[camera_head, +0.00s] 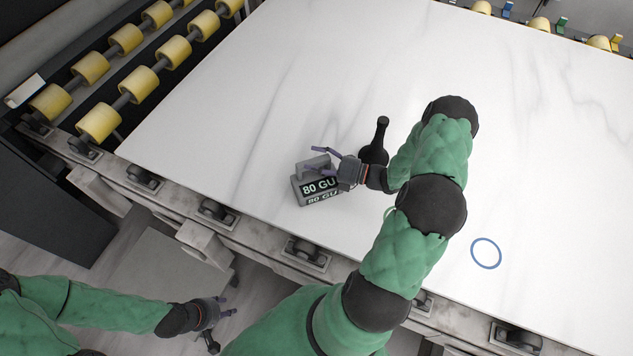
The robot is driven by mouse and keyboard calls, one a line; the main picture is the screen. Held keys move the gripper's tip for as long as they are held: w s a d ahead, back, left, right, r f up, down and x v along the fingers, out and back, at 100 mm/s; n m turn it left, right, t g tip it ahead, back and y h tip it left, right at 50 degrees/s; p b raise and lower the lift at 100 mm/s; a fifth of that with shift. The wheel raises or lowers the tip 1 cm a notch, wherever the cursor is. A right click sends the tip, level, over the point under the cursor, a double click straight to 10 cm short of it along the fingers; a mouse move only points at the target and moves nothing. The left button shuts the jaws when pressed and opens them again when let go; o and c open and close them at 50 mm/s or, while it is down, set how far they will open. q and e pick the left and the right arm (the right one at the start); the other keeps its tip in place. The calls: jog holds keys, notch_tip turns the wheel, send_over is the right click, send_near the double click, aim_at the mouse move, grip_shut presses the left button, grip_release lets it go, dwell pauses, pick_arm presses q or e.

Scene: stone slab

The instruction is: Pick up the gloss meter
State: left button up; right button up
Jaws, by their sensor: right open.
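The gloss meter (303,190) is a small grey box with a handle on top and black labels reading "80 GU". It sits on the white stone slab near the slab's front edge. My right gripper (324,164) is open at the meter's handle, with its fingers over the top of the box. The gripper hides part of the meter's right side, and I cannot tell whether the fingers touch the handle. My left gripper (226,308) hangs empty over the floor at the lower left, off the slab, with its fingers spread apart.
The white slab (250,130) rests on a roller frame. A black bottle-like object (379,140) stands just behind my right wrist. A blue ring mark (486,253) is on the slab at the right. Yellow rollers (99,122) line the upper left. The slab's far area is clear.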

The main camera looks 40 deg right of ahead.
jog(key=c, duration=1.2)
jog(key=shift+c, duration=0.2)
jog(key=shift+r, duration=0.3)
grip_shut()
jog(key=r, duration=0.1)
jog(key=r+p, duration=0.1)
jog(key=r, duration=0.2)
jog(key=shift+s+a+p, duration=0.15)
jog(key=shift+s+p, duration=0.2)
jog(key=shift+p, duration=0.05)
notch_tip(320, 180, up, 5)
jog(key=p, duration=0.2)
send_over(318, 187)
jog(key=s+a+r+p, duration=0.1)
jog(key=s+a+r, duration=0.2)
jog(key=s+a, duration=0.2)
jog(key=shift+s+r+p, duration=0.25)
jog(key=shift+s+p, duration=0.05)
jog(key=shift+s, duration=0.9)
